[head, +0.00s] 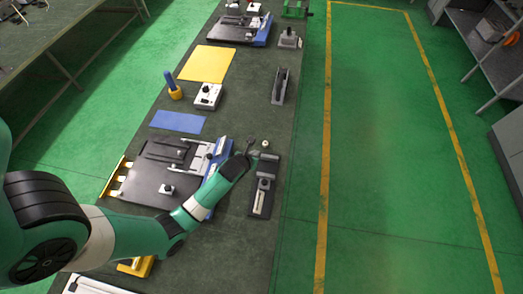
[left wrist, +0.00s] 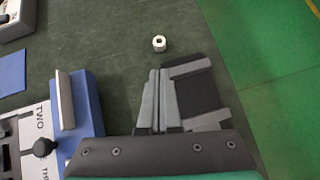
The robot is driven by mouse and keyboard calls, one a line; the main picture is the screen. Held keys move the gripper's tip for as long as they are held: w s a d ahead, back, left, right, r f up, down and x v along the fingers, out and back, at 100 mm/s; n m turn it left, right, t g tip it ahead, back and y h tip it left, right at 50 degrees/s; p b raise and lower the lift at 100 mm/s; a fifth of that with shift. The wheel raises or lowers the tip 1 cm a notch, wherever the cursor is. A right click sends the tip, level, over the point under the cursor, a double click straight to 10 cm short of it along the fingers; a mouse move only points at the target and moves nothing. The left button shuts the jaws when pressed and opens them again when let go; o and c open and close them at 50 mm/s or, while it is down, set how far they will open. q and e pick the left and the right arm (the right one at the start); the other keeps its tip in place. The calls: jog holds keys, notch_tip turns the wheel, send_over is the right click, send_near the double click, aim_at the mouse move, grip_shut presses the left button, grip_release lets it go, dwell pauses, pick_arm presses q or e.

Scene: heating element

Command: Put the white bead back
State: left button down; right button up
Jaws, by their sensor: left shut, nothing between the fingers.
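The white bead (head: 265,143) is a small short cylinder with a dark hole in its top. It stands alone on the dark green table top, and it also shows in the left wrist view (left wrist: 159,43), beyond my fingertips. My left gripper (head: 251,145) is shut and empty, just left of the bead in the head view; its fingers (left wrist: 158,73) lie together in the left wrist view and appear apart from the bead. My right gripper is in neither view.
A dark narrow fixture with grey blocks (head: 262,182) lies beside my gripper. A black and blue board (head: 148,178) with metal parts is to the left. A blue mat (head: 178,122), a white box (head: 207,95) and a grey bracket (head: 280,86) stand farther back.

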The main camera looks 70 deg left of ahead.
aim_at(264, 147)
pick_arm(q)
jog(key=b+x, duration=0.4)
jog(key=x, duration=0.5)
